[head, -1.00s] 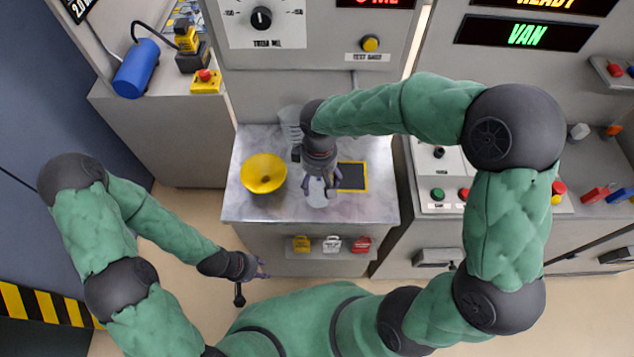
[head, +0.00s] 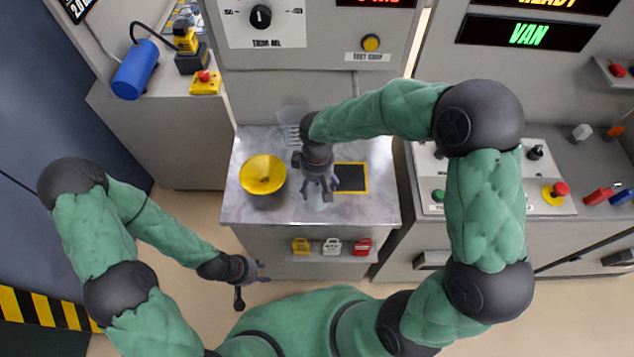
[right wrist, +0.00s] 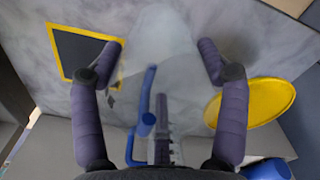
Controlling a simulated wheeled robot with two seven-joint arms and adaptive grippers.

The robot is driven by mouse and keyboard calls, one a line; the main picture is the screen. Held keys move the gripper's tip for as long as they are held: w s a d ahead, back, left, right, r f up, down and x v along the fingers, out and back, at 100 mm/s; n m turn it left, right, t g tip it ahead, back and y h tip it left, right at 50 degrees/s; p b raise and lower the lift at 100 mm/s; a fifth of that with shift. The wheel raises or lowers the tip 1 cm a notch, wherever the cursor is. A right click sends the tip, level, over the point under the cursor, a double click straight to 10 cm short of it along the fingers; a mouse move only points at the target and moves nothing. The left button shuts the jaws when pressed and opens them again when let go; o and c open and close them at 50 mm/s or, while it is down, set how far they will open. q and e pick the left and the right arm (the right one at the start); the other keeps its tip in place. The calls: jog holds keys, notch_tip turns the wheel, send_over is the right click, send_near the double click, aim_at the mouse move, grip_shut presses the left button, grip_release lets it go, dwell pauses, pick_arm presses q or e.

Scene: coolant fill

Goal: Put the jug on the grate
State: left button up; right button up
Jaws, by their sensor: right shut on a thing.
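The jug is a clear, pale vessel; it fills the space between the fingers of my right gripper in the right wrist view (right wrist: 160,48). A blue bar and a ladder-like strip show through or beside it. My right gripper (head: 319,188) is shut on the jug above the metal worktop, mostly covering it in the head view. The dark square with a yellow border, apparently the grate (head: 351,177), lies just right of the gripper; it also shows in the right wrist view (right wrist: 80,50). My left gripper (head: 260,271) hangs before the worktop; its finger opening is unclear.
A yellow bowl (head: 263,175) stands on the worktop (head: 240,212), left of the right gripper. A clear, marked shape (head: 290,124) shows behind the wrist; whether it belongs to the jug is unclear. Several small coloured tags (head: 332,246) sit on the shelf below.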

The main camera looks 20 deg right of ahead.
jog(key=o, duration=1.2)
